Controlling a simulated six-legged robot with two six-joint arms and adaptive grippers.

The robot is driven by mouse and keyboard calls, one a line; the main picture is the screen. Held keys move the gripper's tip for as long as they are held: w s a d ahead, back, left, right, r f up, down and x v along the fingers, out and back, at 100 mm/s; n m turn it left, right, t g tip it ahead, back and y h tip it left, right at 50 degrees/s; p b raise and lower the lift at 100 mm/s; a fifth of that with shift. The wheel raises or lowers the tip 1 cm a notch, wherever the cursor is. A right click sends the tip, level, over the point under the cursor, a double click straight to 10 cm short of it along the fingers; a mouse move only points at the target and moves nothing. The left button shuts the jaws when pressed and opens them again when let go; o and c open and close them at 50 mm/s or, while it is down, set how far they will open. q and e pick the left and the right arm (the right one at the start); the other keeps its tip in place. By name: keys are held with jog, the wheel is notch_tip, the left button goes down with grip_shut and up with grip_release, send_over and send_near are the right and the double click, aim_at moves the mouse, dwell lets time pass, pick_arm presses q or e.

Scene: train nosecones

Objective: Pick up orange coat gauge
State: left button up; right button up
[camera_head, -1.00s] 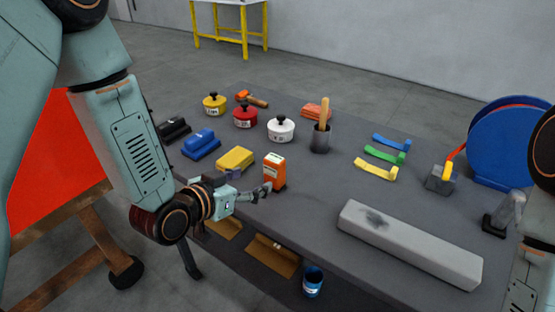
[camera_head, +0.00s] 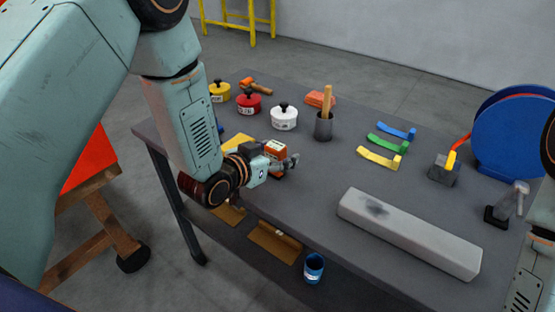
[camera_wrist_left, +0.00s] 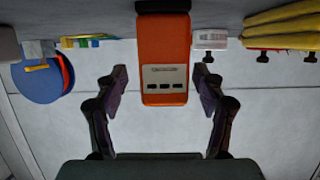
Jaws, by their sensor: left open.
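The orange coat gauge (camera_head: 276,151) is a small upright box on the dark table, with a white label; my left gripper partly covers it in the head view. My left gripper (camera_head: 290,161) is beside its near side, low over the table. In the left wrist view, which looks upside down, the orange gauge (camera_wrist_left: 164,55) lies ahead, roughly centred between the fingertips of my left gripper (camera_wrist_left: 163,82). The fingers are spread on either side of it, with gaps. My right gripper is out of view.
Red (camera_head: 249,104) and white (camera_head: 284,120) lidded pots stand behind. A long grey bar (camera_head: 408,233) lies at the front right.

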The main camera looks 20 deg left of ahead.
pick_arm(q)
jog(key=shift+w+a+f, duration=0.2)
jog(key=shift+w+a, duration=0.1)
jog(key=shift+a, duration=0.05)
jog(key=shift+s+d+r, duration=0.1)
jog(key=shift+d+r, duration=0.05)
jog(key=shift+d, duration=0.2)
jog(key=c, duration=0.4)
jog(key=shift+a, duration=0.25)
jog(key=c, duration=0.5)
jog(key=shift+d, duration=0.15)
jog(key=c, duration=0.5)
jog(key=shift+o, duration=0.2)
